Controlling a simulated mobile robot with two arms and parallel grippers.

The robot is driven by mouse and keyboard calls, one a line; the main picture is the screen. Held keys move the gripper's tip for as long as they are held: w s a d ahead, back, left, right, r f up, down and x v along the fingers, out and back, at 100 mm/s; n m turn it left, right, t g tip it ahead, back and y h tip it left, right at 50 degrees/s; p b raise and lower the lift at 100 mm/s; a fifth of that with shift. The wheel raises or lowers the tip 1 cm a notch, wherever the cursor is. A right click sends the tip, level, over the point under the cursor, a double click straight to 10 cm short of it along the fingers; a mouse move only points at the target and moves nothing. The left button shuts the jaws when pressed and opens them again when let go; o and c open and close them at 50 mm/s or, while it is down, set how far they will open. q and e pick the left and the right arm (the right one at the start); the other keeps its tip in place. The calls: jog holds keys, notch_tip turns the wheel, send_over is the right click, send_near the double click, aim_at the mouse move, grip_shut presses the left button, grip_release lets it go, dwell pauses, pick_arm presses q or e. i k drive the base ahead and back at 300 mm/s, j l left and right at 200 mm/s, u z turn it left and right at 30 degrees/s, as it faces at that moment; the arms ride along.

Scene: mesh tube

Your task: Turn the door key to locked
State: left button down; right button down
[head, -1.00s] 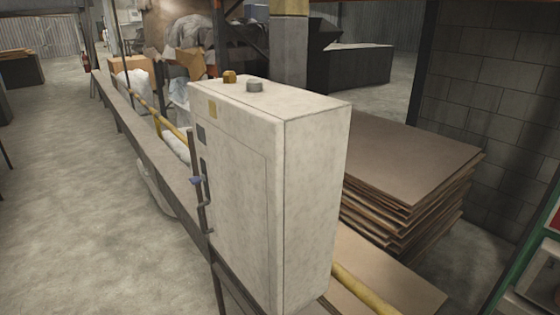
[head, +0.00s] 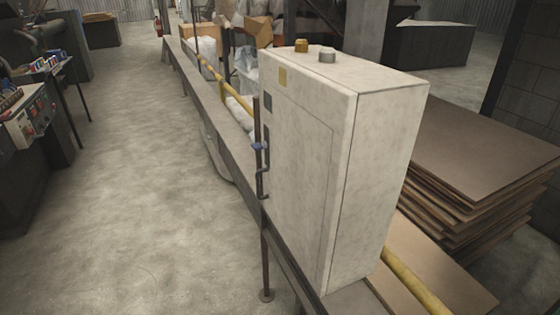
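A pale grey cabinet (head: 345,150) stands on a long dark beam in the middle of the head view. Its door side (head: 300,170) faces left and is seen at a steep angle; the door looks closed. A small blue piece (head: 259,147), perhaps the key, sticks out at the door's left edge near a dark handle (head: 262,182). I cannot tell which way it is turned. Neither of my grippers is in view.
Open concrete floor (head: 130,190) lies left of the cabinet. A workbench with control panels (head: 30,115) is at the far left. Stacked brown sheets (head: 480,170) and a yellow rail (head: 415,285) lie to the right. A thin post (head: 265,265) stands below the cabinet.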

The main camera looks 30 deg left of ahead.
aim_at(258, 146)
jog(key=i+j+z, duration=0.1)
jog(key=j, duration=0.7)
jog(key=i+j+z, duration=0.15)
jog(key=j, duration=0.65)
jog(key=j+z, duration=0.1)
jog(key=j, duration=0.7)
